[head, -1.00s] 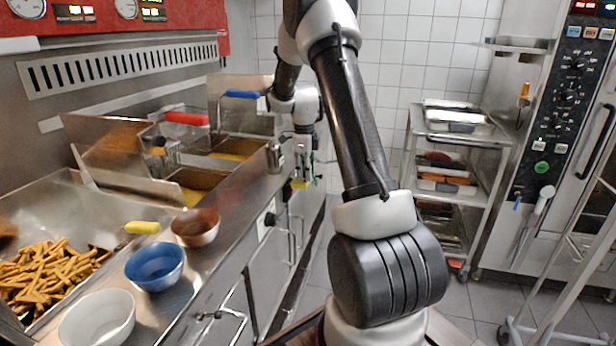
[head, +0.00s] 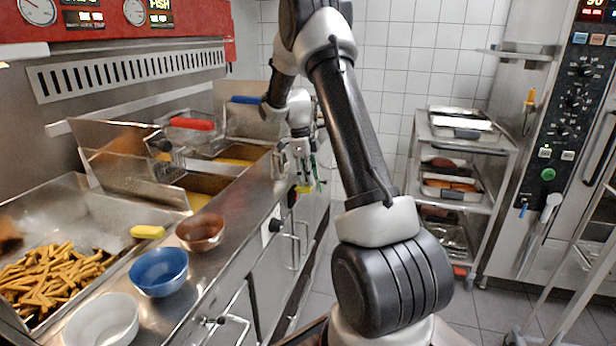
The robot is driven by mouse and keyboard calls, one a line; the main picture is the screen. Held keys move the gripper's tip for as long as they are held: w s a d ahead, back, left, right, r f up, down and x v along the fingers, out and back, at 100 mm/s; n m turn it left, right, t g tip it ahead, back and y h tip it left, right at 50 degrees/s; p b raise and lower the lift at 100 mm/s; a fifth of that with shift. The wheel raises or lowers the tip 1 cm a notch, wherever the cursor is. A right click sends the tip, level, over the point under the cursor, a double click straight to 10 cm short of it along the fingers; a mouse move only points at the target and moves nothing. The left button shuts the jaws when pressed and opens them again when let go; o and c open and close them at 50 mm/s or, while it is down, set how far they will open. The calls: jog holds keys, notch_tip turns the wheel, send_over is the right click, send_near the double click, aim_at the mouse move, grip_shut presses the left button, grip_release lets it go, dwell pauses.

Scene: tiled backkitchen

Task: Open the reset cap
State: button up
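My gripper (head: 309,178) hangs at the end of my arm, small in the head view, beside the fryer counter's front edge. Its fingers point down and look spread with a gap between them; I see nothing held. A small yellow part (head: 303,189) shows just below the fingers on the fryer front; I cannot tell whether they touch. A black knob (head: 275,224) on a pale plate and another dark knob (head: 291,197) sit on the same front. I cannot tell which of these, if any, is the reset cap. My arm hides part of the area behind it.
The steel counter (head: 225,250) bears a copper bowl (head: 201,232), a blue bowl (head: 159,271) and a white bowl (head: 103,322). Fryer baskets have red (head: 192,124) and blue (head: 246,100) handles. Cabinet handles (head: 232,325) stick out. A trolley (head: 461,185) and oven (head: 570,130) stand right.

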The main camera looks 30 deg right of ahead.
jog(key=shift+r, duration=0.1)
notch_tip(320, 180, up, 12)
jog(key=w+a, duration=0.1)
jog(key=shift+w+a, duration=0.15)
jog(key=shift+w, duration=0.15)
jog(key=shift+f, duration=0.2)
dwell(0.4)
